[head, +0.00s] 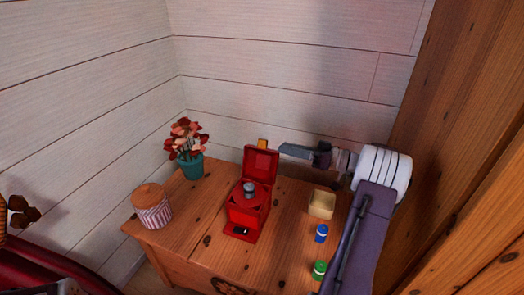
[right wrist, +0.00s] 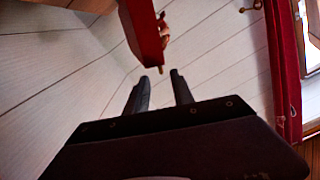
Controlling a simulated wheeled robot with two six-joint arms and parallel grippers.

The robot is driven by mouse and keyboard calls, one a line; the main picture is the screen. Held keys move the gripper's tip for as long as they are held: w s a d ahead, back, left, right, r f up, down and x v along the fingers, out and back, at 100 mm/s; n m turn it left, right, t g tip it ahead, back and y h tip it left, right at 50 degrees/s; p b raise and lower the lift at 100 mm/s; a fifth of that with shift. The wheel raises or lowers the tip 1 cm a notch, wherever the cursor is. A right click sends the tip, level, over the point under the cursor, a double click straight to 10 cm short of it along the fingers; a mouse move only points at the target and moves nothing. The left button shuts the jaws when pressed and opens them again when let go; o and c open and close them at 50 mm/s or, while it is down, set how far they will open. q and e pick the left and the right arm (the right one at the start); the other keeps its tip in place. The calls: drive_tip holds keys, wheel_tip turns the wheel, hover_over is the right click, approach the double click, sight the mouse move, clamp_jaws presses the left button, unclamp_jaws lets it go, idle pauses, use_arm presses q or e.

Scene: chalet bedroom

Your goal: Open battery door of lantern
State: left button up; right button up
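The red lantern (head: 246,208) stands on the wooden table. A red hinged panel (head: 261,161), which looks like its door, stands raised at the back with a brass-coloured piece (head: 262,144) at its top. A grey round part (head: 249,189) shows in the open body. My right gripper (head: 285,150) is just right of the raised panel's top; contact cannot be told. In the right wrist view its fingers (right wrist: 159,89) are apart and empty, with a red panel (right wrist: 143,30) and its brass tip beyond them. My left gripper is not in view.
A cream open box (head: 322,204), a blue-and-white cylinder (head: 321,233) and a green one (head: 319,270) stand right of the lantern, near my right arm. A striped jar (head: 152,207) and potted flowers (head: 190,165) stand left. Plank walls and a wooden post (head: 455,100) bound the table.

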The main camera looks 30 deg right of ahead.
sight(263, 146)
drive_tip(key=b+x, duration=0.3)
drive_tip(key=x, duration=0.4)
drive_tip(key=shift+w+a+f, duration=0.15)
drive_tip(key=shift+w+a, duration=0.1)
drive_tip(key=shift+w, duration=0.05)
drive_tip(key=shift+w+a, duration=0.35)
drive_tip(key=shift+w, duration=0.05)
clamp_jaws()
idle(0.6)
